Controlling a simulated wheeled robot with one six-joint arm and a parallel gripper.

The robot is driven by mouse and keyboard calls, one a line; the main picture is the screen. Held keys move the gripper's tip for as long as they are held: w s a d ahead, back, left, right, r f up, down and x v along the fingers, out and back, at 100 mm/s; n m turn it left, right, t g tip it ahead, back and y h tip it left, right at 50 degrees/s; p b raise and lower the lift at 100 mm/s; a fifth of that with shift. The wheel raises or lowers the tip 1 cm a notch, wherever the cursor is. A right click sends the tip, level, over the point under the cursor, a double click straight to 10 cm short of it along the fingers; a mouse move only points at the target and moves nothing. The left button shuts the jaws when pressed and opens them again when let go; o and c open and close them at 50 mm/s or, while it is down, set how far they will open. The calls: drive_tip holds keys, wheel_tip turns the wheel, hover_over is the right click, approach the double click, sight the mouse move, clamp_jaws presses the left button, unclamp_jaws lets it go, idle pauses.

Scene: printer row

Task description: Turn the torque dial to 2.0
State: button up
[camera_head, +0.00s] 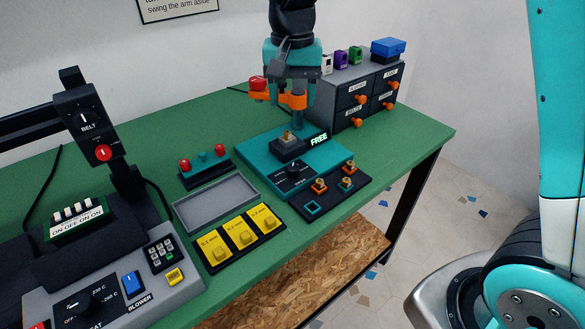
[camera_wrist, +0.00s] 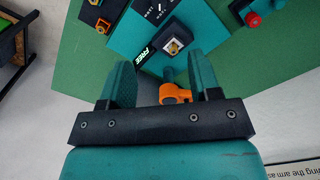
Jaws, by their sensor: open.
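The torque dial (camera_head: 293,170) is a dark round knob on the front of a teal fixture (camera_head: 331,151). I cannot read its setting. In the wrist view part of its dark scale (camera_wrist: 160,8) shows at the top edge. My gripper (camera_head: 288,88) hangs over the back of the fixture, behind and above the dial. In the wrist view its two teal fingers (camera_wrist: 160,80) are apart. An orange part (camera_wrist: 174,94) shows between them; I cannot tell if they touch it. A lit FREE sign (camera_head: 319,139) is beside the fixture's metal nest (camera_head: 287,136).
A grey drawer unit (camera_head: 343,89) with orange knobs stands behind right. A black pad (camera_head: 333,196) with small parts lies in front. Left are a red-buttoned box (camera_head: 205,165), an empty grey tray (camera_head: 215,203), yellow blocks (camera_head: 241,237) and a printer (camera_head: 110,270). Green table (camera_head: 420,133) is clear at right.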

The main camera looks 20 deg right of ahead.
sight(292, 166)
wheel_tip(292, 166, down, 17)
drive_tip(key=shift+f+p, duration=0.1)
drive_tip(key=shift+p, duration=0.3)
drive_tip(key=c, duration=0.9)
drive_tip(key=shift+r+n+p, duration=0.2)
drive_tip(key=shift+n+p, duration=0.2)
drive_tip(key=shift+n, duration=0.5)
drive_tip(key=shift+f+n, duration=0.1)
drive_tip(key=shift+n, duration=0.8)
drive_tip(key=o, duration=0.9)
